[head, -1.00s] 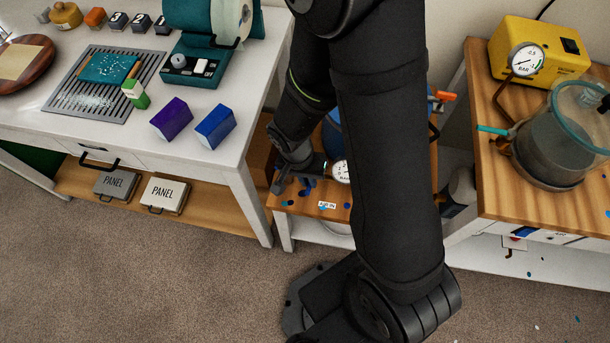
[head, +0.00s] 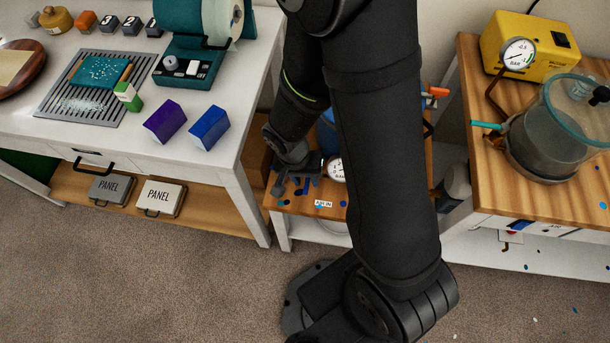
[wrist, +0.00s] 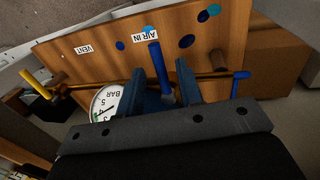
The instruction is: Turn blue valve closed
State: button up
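A blue lever (wrist: 158,66) stands up between my gripper's two fingers in the wrist view, close to the AIR IN label (wrist: 153,34). My gripper (wrist: 160,80) is open, with one dark finger on each side of the lever; I cannot tell whether either touches it. A second, smaller blue handle (wrist: 240,82) is at the right end of the brass pipe (wrist: 215,75). A round BAR gauge (wrist: 104,101) sits left of the fingers, partly hidden. In the head view my gripper (head: 281,188) is low beside the gauge (head: 336,169), and my arm hides much of the stand.
A yellow lever (wrist: 36,82) is at the pipe's left end, near the VENT label (wrist: 83,49). The wooden table (head: 540,200) at right holds a glass chamber (head: 555,135) and a yellow pump (head: 535,45). The white workbench (head: 235,130) stands at left.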

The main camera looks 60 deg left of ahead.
notch_tip(320, 180, up, 17)
jog(key=s+a, duration=0.2)
jog(key=shift+s+a, duration=0.15)
jog(key=shift+s, duration=0.05)
dwell(0.4)
dwell(0.5)
jog(key=f, duration=0.5)
jog(key=w+d+f, duration=0.1)
jog(key=f, duration=0.5)
jog(key=w+d+f, duration=0.1)
jog(key=f, duration=0.5)
jog(key=shift+w+d, duration=0.2)
